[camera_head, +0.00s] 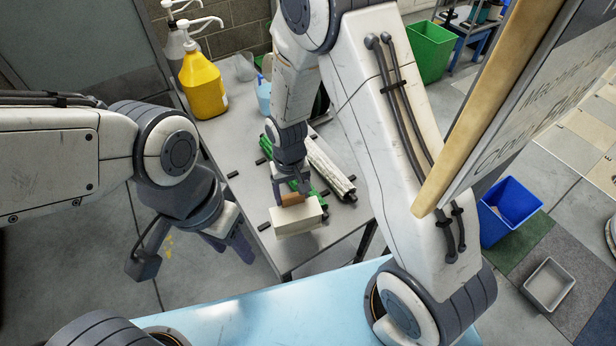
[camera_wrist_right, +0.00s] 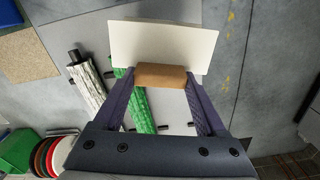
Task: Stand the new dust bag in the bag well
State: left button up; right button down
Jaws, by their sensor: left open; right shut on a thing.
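The new dust bag (camera_head: 298,220) is a cream, box-like bag with a brown collar (camera_head: 292,199). My right gripper (camera_head: 291,188) is shut on the brown collar, and the bag hangs below it near the table's front edge. In the right wrist view the cream bag (camera_wrist_right: 165,45) shows beyond the collar (camera_wrist_right: 160,77), with the fingers (camera_wrist_right: 160,85) on either side. I cannot tell how high the bag is above the table. My left gripper (camera_head: 230,247) is open and empty, left of the table's front edge. I cannot make out the bag well in either view.
The grey table (camera_head: 235,150) bears a white roller (camera_head: 330,168), a green roller (camera_wrist_right: 140,104), several small black blocks and a yellow pump jug (camera_head: 203,85). A light blue surface (camera_head: 250,320) is in front. A blue bin (camera_head: 510,212) and grey tray (camera_head: 549,284) stand at right.

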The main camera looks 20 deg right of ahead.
aim_at(285, 208)
jog(key=w+d+r+n+b, duration=0.2)
jog(key=w+d+n, duration=0.1)
jog(key=d, duration=0.5)
jog(key=s+a+f, duration=0.1)
jog(key=a+f, duration=0.1)
jog(key=a, duration=0.1)
jog(key=s+a+f, duration=0.1)
jog(key=a+f, duration=0.1)
jog(key=a, duration=0.2)
jog(key=s+a+f+p, duration=0.1)
jog(key=a+f, duration=0.1)
jog(key=a, duration=0.1)
jog(key=shift+s+a+f, duration=0.15)
jog(key=shift+s+f, duration=0.15)
jog(key=shift+f, duration=0.1)
notch_tip(285, 208, down, 4)
jog(key=shift+a+f, duration=0.1)
jog(key=shift+f, duration=0.2)
grip_release()
jog(key=shift+r, duration=0.1)
